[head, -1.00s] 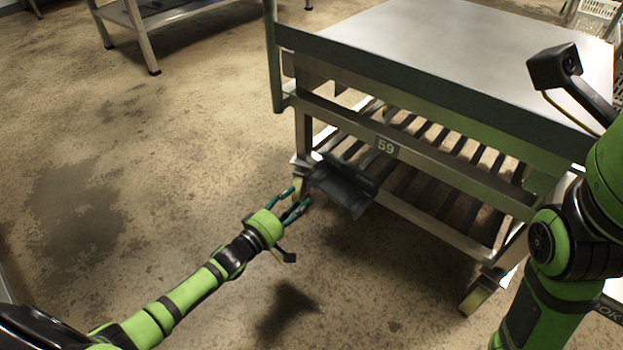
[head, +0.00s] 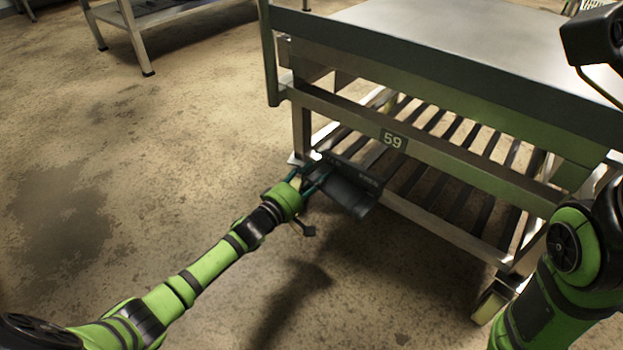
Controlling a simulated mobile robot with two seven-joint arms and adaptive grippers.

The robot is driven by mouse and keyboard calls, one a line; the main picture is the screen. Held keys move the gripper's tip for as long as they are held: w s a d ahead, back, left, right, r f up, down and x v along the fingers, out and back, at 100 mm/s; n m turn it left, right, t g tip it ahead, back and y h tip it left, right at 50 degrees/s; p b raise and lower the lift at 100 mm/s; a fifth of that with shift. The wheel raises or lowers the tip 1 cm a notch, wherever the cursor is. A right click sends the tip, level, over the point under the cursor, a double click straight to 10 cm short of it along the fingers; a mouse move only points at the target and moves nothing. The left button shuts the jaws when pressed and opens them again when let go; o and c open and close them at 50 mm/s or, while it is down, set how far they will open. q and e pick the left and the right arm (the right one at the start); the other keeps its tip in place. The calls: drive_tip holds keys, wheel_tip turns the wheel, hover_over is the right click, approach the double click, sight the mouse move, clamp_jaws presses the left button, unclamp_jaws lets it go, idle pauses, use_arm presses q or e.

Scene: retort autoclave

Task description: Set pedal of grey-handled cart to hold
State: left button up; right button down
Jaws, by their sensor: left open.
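The cart (head: 430,150) has a flat steel top, a slatted lower shelf and a plate marked 59. Its dark pedal (head: 348,187) sticks out low at the near left corner, over the floor. My left gripper (head: 312,178) is open at the pedal's left end, its fingers overlapping the pedal's edge in the picture; I cannot tell whether they touch it. The wheel behind the fingers is mostly hidden.
A caster (head: 490,301) stands at the cart's near right corner, close to my right arm. A steel table (head: 150,22) stands at the back left. The floor (head: 130,150) left of the cart is clear.

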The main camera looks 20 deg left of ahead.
use_arm(q)
clamp_jaws()
drive_tip(key=shift+a+f+n+p, duration=0.1)
drive_tip(key=shift+f+n+p, duration=0.25)
drive_tip(key=shift+n+p, duration=0.4)
drive_tip(key=shift+f+n+b, duration=0.4)
drive_tip(key=shift+f+n, duration=0.7)
drive_tip(key=shift+n, duration=0.65)
unclamp_jaws()
